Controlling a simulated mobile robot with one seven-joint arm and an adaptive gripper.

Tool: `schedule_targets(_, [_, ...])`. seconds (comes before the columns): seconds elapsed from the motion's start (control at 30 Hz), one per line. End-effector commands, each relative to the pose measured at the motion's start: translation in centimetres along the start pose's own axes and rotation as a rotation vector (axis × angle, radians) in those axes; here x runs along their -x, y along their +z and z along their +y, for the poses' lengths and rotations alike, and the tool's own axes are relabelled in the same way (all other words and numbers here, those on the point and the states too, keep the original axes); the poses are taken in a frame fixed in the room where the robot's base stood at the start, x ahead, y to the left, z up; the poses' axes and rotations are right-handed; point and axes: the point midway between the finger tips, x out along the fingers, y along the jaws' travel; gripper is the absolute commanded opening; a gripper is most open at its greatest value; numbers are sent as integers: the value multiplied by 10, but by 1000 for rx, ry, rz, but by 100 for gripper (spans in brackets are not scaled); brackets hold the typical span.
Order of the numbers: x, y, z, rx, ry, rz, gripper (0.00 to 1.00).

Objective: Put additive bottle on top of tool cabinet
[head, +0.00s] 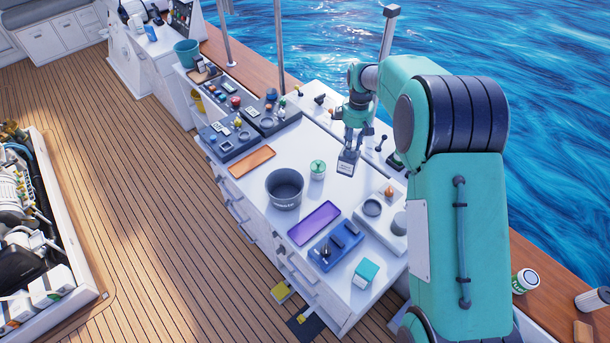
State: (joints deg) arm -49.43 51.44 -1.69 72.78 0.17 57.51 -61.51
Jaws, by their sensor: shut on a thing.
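The additive bottle (347,164), small and dark with a pale label, is upright at the tool cabinet's back edge side in the head view. My gripper (356,137) points down from above and is shut on its upper part. The fingers partly hide the bottle's top. The tool cabinet (335,191) is white, with drawers along its front left side and many things on its top. The bottle's base is at or just above the top; I cannot tell whether it touches.
A grey bucket (285,190), a white-green can (317,169), a purple tray (314,223), a blue tray (336,246) and a teal box (365,272) stand on the top. An orange tray (251,162) lies left. Bare patches show between them. Open deck (150,230) lies left.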

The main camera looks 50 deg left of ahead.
Motion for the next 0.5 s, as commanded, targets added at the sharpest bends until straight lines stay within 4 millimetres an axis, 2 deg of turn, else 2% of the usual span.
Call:
schedule_targets(0.13, [-13, 0, 0, 0, 0, 0, 0])
schedule_targets(0.5, [-16, 0, 0, 0, 1, 0, 0])
